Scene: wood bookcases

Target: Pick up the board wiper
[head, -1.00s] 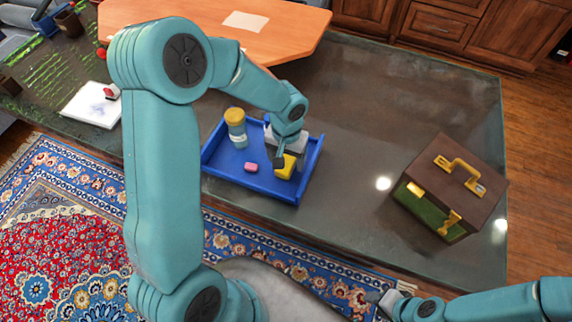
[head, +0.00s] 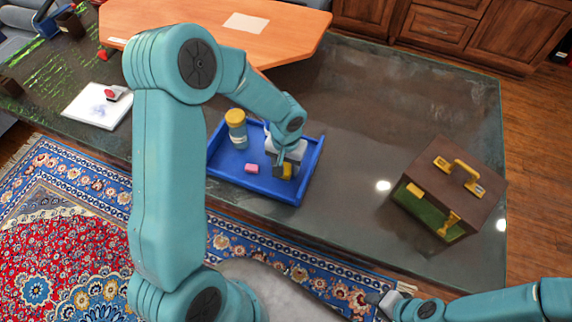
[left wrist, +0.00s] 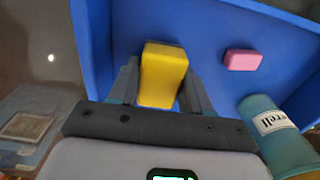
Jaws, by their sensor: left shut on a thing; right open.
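A yellow block (head: 287,171) stands in a blue tray (head: 238,180) on the dark table; whether it is the board wiper I cannot tell for sure. My left gripper (head: 282,169) reaches down into the tray and is shut on this block. In the left wrist view the yellow block (left wrist: 163,72) sits between the two dark fingers, over the blue tray floor. A red and white item (head: 117,94) with a handle-like top lies on a white board (head: 95,107) at the far left. My right gripper (head: 385,302) is open and empty at the bottom right, off the table.
In the tray, a pink block (head: 252,169) lies left of the yellow one and a yellow-lidded jar (head: 236,128) stands behind. A brown toolbox (head: 447,190) stands at right. An orange tabletop (head: 270,40) lies behind. The table between tray and toolbox is clear.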

